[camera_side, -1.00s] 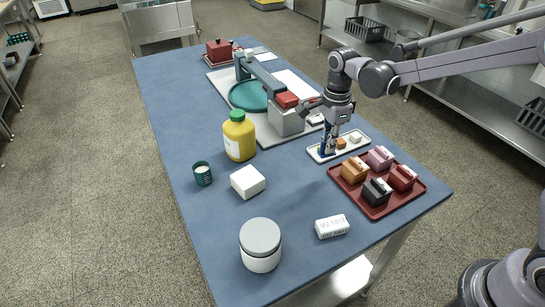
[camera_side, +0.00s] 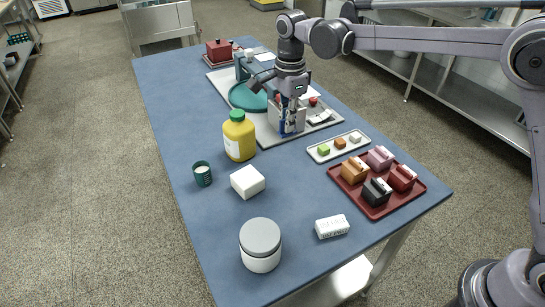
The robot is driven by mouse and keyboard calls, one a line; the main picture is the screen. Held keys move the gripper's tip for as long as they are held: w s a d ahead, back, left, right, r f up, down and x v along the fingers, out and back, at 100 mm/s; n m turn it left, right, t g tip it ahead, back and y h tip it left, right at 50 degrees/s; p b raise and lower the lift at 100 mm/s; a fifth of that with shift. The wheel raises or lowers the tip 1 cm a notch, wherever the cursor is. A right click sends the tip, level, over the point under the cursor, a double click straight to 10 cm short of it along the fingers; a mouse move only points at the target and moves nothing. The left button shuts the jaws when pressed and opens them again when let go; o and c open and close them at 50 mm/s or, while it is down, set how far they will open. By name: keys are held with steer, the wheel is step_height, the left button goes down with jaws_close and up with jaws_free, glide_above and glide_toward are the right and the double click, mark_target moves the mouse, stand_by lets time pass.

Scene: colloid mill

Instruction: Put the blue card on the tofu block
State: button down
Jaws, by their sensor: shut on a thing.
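My gripper (camera_side: 290,131) is over the grey-white box part of the machine near the table's middle. It is shut on the blue card (camera_side: 283,128), which shows as a thin upright blue strip at the fingers, partly hidden by them. Whether the card touches anything below cannot be told. The tofu block (camera_side: 247,182), a plain white block, lies flat on the blue table to the lower left of my gripper, apart from it. Its top is bare.
A green cup (camera_side: 202,174), lidded jar (camera_side: 260,248), wrapped white block (camera_side: 332,226), white tray (camera_side: 317,157) with small cubes and red tray (camera_side: 372,213) with boxes stand around.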

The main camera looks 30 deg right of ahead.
steer(key=a+f, duration=0.2)
steer(key=a, duration=0.1)
steer(key=a+f, duration=0.2)
steer(key=a, duration=0.2)
steer(key=w+a+f, duration=0.1)
steer(key=a+f, duration=0.1)
steer(key=a, duration=0.2)
steer(key=shift+f, duration=0.25)
steer(key=shift+a+f, duration=0.1)
steer(key=shift+f, duration=2)
steer(key=shift+f, duration=0.15)
steer(key=c, duration=1.5)
jaws_free()
